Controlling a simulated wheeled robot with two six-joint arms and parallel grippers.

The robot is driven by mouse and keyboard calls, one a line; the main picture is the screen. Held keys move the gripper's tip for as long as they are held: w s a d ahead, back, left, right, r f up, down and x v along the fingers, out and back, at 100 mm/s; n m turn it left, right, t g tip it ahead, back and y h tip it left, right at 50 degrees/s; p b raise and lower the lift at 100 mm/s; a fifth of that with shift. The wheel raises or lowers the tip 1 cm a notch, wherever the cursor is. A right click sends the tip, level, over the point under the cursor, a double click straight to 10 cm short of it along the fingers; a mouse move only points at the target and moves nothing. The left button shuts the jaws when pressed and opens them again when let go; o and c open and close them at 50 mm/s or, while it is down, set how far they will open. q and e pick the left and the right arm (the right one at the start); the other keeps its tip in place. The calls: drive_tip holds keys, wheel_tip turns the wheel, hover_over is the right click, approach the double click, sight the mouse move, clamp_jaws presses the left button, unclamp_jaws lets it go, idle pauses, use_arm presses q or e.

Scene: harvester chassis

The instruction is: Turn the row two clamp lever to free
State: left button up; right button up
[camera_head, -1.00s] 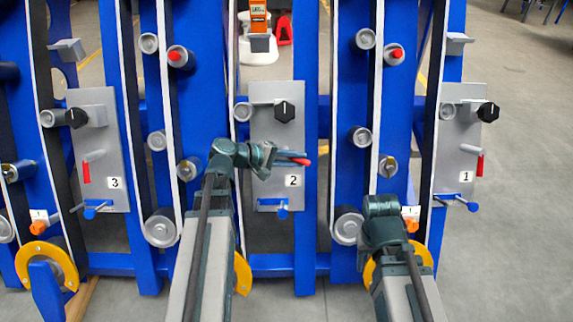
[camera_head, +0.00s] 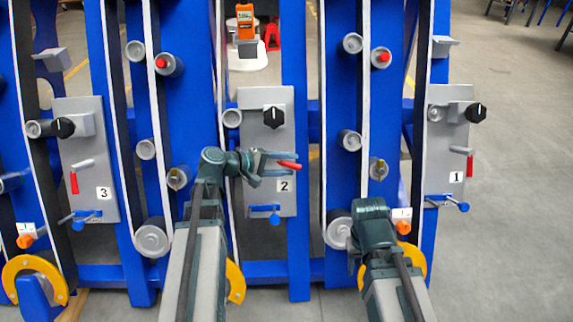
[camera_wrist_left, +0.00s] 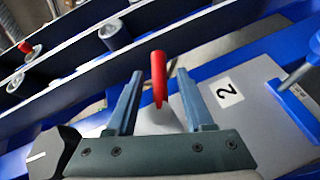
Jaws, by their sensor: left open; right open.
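The row two clamp lever has a red handle (camera_head: 288,164) and sits on the grey panel (camera_head: 266,100) marked 2. The handle points to the right in the head view. In the left wrist view the red handle (camera_wrist_left: 158,75) stands between the two fingers, with a gap on each side. My left gripper (camera_head: 290,160) is open around the handle. It also shows in the left wrist view (camera_wrist_left: 158,90). The lever's pivot is hidden behind the gripper. My right arm is low in front of the frame between rows two and one, and its fingers are hidden.
A black knob (camera_head: 273,117) sits above the lever, and a blue T-handle (camera_head: 264,210) below it. The levers of row three (camera_head: 74,182) and row one (camera_head: 470,164) hang downward. Blue uprights (camera_head: 296,250) and rollers flank the panel.

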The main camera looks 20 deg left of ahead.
use_arm(q)
drive_tip(key=p+v, duration=0.5)
drive_tip(key=v, duration=0.8)
drive_tip(key=shift+s+a+r, duration=0.2)
drive_tip(key=shift+s+a, duration=0.05)
drive_tip(key=s+d+f+m+g+y, duration=0.5)
drive_tip(key=d+f+m+y, duration=0.15)
drive_tip(key=d, duration=0.55)
drive_tip(key=s+d+f+m+g+y, duration=0.45)
drive_tip(key=d+f+m, duration=0.3)
drive_tip(key=d, duration=0.35)
wheel_tip(320, 180, up, 37)
drive_tip(key=p, duration=3.6)
drive_tip(key=shift+f, duration=0.2)
